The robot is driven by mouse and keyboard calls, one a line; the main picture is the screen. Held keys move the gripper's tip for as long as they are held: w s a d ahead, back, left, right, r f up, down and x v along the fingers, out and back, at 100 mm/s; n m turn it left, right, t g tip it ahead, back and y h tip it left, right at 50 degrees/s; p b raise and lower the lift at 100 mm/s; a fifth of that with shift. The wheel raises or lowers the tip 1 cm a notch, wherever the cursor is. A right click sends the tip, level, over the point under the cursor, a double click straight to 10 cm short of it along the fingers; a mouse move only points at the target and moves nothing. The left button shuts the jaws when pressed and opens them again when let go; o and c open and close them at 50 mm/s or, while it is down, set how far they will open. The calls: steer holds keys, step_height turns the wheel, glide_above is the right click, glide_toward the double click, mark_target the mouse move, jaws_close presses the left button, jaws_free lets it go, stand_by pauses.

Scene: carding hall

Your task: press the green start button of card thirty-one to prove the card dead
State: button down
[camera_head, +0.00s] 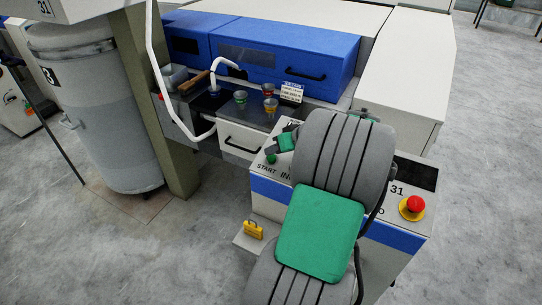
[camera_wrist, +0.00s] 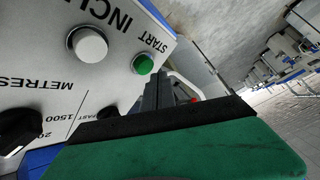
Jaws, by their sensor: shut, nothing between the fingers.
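The green start button (camera_head: 271,158) sits at the left end of card thirty-one's control panel (camera_head: 269,187), above the word START. In the wrist view, the green button (camera_wrist: 143,64) stands on the white panel face beside START, clear of any cover. My gripper (camera_wrist: 160,88) is shut and empty, its dark fingers close to the button in that view. I cannot tell whether they touch it. In the head view, my grey and green arm hides the middle of the panel and most of my gripper.
A red emergency stop (camera_head: 413,205) is at the panel's right. A yellow padlock (camera_head: 253,230) lies on a low ledge. Several small cups (camera_head: 270,106) and a sign (camera_head: 291,93) stand on the bench behind. A white button (camera_wrist: 88,45) and black knob (camera_wrist: 18,130) neighbour the start button.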

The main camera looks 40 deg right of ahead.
steer(key=shift+s+a+r+p, duration=0.1)
steer(key=shift+a+r+p, duration=0.1)
steer(key=shift+r+p, duration=0.5)
steer(key=shift+s+a+r+p, duration=0.1)
steer(key=shift+a+r+p, duration=0.2)
steer(key=shift+r, duration=0.6)
steer(key=shift+a+r+p, duration=0.1)
steer(key=shift+r+p, duration=0.5)
steer(key=shift+r, duration=0.2)
